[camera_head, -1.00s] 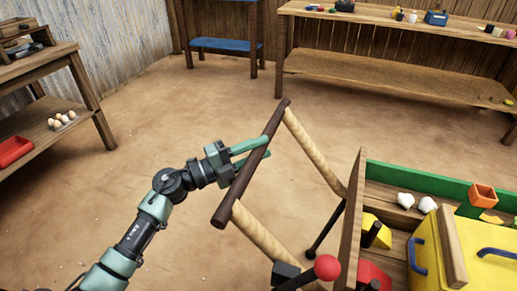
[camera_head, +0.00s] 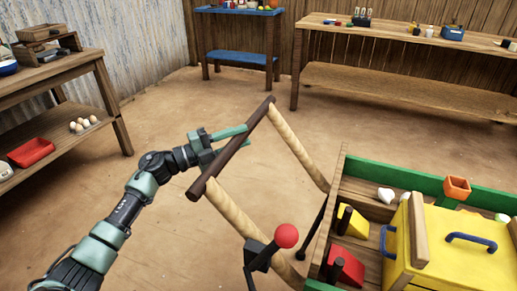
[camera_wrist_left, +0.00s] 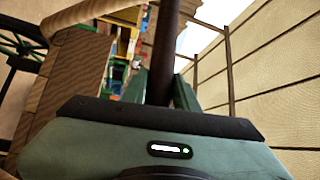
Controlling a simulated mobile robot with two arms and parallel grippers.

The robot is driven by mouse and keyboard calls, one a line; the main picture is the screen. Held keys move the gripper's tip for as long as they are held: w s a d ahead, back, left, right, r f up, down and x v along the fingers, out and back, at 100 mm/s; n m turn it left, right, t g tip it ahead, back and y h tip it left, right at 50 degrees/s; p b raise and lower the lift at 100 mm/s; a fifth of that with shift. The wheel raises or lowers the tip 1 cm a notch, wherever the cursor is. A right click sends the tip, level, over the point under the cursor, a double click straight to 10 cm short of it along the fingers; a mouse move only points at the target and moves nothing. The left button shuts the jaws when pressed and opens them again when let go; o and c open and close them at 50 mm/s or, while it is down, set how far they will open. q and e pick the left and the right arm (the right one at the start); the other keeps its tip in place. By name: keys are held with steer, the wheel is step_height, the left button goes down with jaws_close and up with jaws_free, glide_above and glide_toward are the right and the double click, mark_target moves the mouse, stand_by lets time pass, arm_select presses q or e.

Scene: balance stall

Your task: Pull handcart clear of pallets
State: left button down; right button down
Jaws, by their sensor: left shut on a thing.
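The handcart (camera_head: 384,176) stands at the lower right in the head view, with a green-edged wooden bed. Two pale wooden shafts run from it to a dark round crossbar (camera_head: 215,168). My left gripper (camera_head: 246,136) is shut on the crossbar near its middle, with its fingers on either side. In the left wrist view the dark bar (camera_wrist_left: 165,45) passes between the two green fingers (camera_wrist_left: 160,88). A lever with a red ball knob (camera_head: 286,236) stands beside the near shaft. I cannot make out any pallets. My right gripper is not in view.
The cart carries a yellow box (camera_head: 458,250) with blue handles, an orange pot (camera_head: 457,188) and several blocks. A wooden shelf table (camera_head: 68,135) stands left, a blue-topped table (camera_head: 240,57) and a long bench (camera_head: 400,85) behind. The dirt floor (camera_head: 190,105) between is clear.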

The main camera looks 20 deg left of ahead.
arm_select(q)
steer(key=shift+a+f, duration=0.1)
steer(key=shift+a, duration=0.55)
steer(key=shift+w+a+r+b, duration=0.15)
steer(key=shift+a+b, duration=0.3)
steer(key=shift+a, duration=0.65)
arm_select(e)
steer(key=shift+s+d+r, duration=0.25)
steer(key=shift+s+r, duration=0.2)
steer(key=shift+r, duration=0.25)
arm_select(q)
steer(key=c, duration=1.1)
jaws_free()
steer(key=shift+a, duration=0.1)
steer(key=v, duration=0.8)
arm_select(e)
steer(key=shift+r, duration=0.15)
